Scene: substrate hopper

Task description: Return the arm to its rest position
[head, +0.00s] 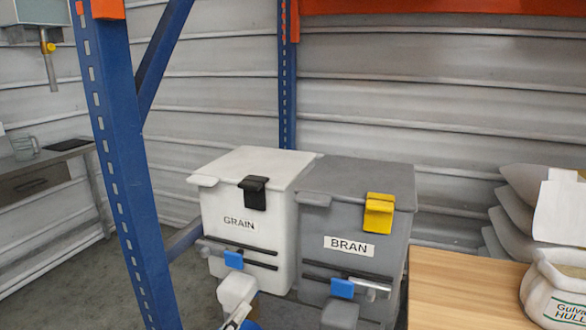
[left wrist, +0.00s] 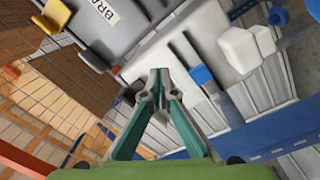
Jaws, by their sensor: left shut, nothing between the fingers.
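My left gripper (left wrist: 158,88) shows in the left wrist view with its green fingers together and nothing between the tips. Behind the tips are the white GRAIN hopper (left wrist: 152,55) and the grey BRAN hopper (left wrist: 118,42), seen tilted. In the head view only a small light piece at the bottom edge, below the GRAIN hopper (head: 243,195), may belong to my left arm; its fingers cannot be made out there. The BRAN hopper (head: 352,218) stands right of the GRAIN hopper. Both lids are down. My right gripper is not in view.
Blue slide tabs (head: 234,260) and (head: 342,288) sit on the hopper fronts. A blue rack post (head: 122,180) stands left of them. A wooden table (head: 455,295) with an open sack (head: 553,290) is at the right. A bench with a jug (head: 25,147) is far left.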

